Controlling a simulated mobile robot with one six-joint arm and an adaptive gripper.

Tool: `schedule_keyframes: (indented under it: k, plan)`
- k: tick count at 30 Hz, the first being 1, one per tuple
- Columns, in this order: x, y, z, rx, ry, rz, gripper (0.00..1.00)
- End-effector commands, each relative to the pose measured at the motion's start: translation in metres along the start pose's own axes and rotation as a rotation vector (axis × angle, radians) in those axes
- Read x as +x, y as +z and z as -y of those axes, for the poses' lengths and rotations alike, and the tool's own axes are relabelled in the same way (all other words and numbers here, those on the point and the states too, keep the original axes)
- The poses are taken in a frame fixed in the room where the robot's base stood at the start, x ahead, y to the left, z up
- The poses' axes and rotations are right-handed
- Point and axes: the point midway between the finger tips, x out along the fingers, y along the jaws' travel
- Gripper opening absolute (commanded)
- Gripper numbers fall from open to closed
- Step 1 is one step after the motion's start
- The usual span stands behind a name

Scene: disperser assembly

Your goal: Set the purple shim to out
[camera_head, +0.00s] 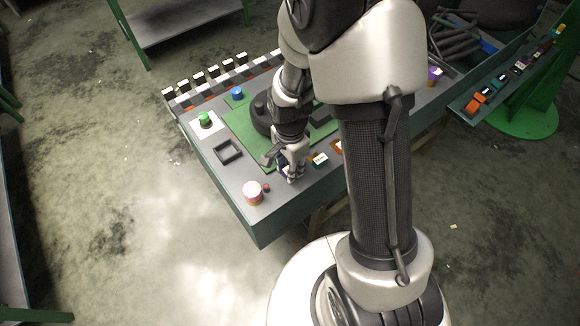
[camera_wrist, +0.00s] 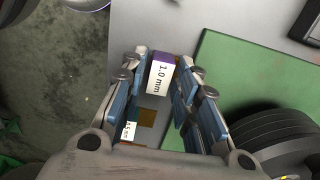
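The purple shim (camera_wrist: 162,72) is a small block with a purple end and a white label reading "1.0 mm". In the wrist view it sits between the fingertips of my gripper (camera_wrist: 163,68), filling the gap between the blue pads. It looks larger than the labelled shim behind it, so it seems closer to the camera. In the head view my gripper (camera_head: 291,172) points down at the front edge of the workbench (camera_head: 225,172), and a small dark part of the block shows beside the fingers.
Another white-labelled shim (camera_wrist: 130,131) lies beside a brown patch (camera_wrist: 147,117). A dark round part (camera_wrist: 275,143) stands on the green plate (camera_wrist: 230,75).

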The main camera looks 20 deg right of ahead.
Motion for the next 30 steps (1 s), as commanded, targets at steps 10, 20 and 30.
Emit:
schedule_keyframes:
  k: [10,20,30]
  plan:
    - [0.0007,0.0000,0.0000,0.000,0.000,0.000,0.23]
    - [0.0007,0.0000,0.0000,0.000,0.000,0.000,0.01]
    - [0.0006,0.0000,0.0000,0.000,0.000,0.000,0.00]
